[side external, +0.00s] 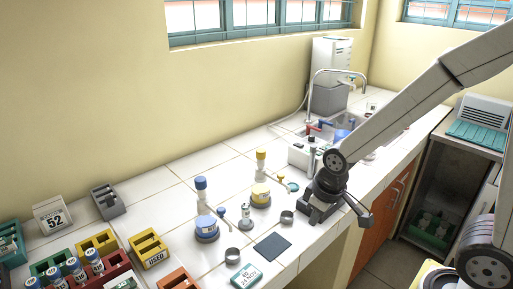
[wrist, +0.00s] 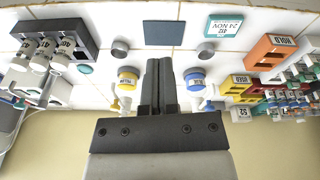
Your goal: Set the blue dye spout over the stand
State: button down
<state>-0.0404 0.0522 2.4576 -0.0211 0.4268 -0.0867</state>
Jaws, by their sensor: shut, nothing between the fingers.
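A small blue-tipped piece (side external: 222,211) that looks like the blue spout sits beside the jar. The blue-topped jar also shows in the wrist view (wrist: 195,76), right of my fingers. I cannot tell which piece is the stand. My gripper (side external: 314,212) is shut and empty, to the right of the blue jar and apart from it. Its closed fingers show in the middle of the wrist view (wrist: 159,64).
Metal cups (side external: 232,255) and a dark flat pad (side external: 272,247) lie in front. Coloured racks (side external: 148,249) fill the left. A sink is behind.

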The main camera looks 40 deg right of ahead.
jog(key=w+a+r+n+g+h, duration=0.1)
jog(key=w+a+r+n, duration=0.3)
jog(key=w+a+n, duration=0.5)
jog(key=w+a+r+n+h, duration=0.2)
jog(key=w+a+r+n, duration=0.2)
jog(key=w+a+n, duration=0.5)
jog(key=shift+a+r+g, duration=0.4)
jog(key=shift+a, duration=1.4)
jog(key=shift+f, duration=0.15)
send_near(214, 211)
jog(key=s+a+f, duration=0.1)
jog(key=s+f, duration=0.2)
jog(key=f, duration=0.2)
jog(key=shift+d+f, duration=0.15)
jog(key=shift+d, duration=0.35)
